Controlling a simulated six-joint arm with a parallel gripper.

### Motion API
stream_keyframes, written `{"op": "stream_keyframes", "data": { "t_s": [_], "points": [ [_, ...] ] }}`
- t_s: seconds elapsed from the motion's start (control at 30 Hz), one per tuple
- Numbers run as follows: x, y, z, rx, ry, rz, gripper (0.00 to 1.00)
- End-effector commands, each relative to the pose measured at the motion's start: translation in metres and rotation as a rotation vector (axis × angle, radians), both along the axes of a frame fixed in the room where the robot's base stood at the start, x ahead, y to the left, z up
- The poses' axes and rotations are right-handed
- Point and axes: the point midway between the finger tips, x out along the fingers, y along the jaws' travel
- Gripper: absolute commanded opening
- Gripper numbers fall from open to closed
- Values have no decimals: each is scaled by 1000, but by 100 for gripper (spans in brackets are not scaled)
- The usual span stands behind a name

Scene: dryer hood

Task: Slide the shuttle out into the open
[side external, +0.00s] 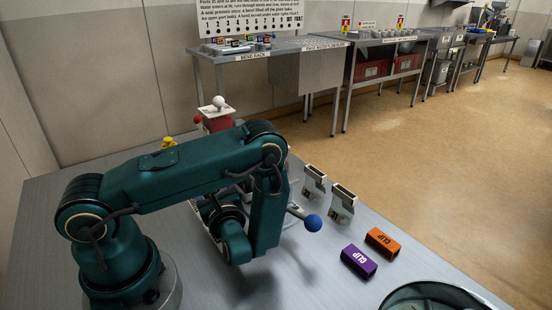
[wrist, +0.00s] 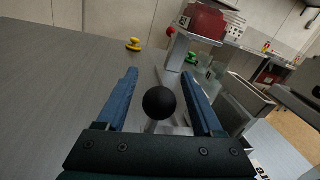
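In the wrist view my gripper (wrist: 165,90) is open, with its two blue fingers spread. A black ball knob (wrist: 160,103) shows between the fingers, with a clear gap on each side. It sits on a pale metal part (wrist: 172,128) that is mostly hidden by the knob and the gripper body. I cannot tell whether this part is the shuttle. In the side view my arm hides the gripper's tips and the black knob. A blue ball on a pale rod (side external: 312,222) sticks out to the right of my arm there.
A red block (wrist: 205,22) on a grey post stands ahead, with yellow (wrist: 133,44) and green (wrist: 191,57) knobs near it. A grey open box (wrist: 252,105) stands close on the right. Purple (side external: 358,261) and orange (side external: 383,242) clips lie on the table. The table's left is bare.

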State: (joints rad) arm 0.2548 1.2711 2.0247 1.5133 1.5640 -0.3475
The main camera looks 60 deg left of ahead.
Motion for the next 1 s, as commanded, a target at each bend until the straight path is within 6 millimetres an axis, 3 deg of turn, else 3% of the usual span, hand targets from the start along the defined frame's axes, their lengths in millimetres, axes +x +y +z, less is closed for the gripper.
{"op": "stream_keyframes", "data": {
  "t_s": [0.27, 0.7, 1.0],
  "points": [
    [0, -6, 0, -1, 0, -2, 68],
    [-9, -48, 0, -1, -1, -3, 68],
    [-10, -50, 0, -1, 0, 1, 68]
  ]
}}
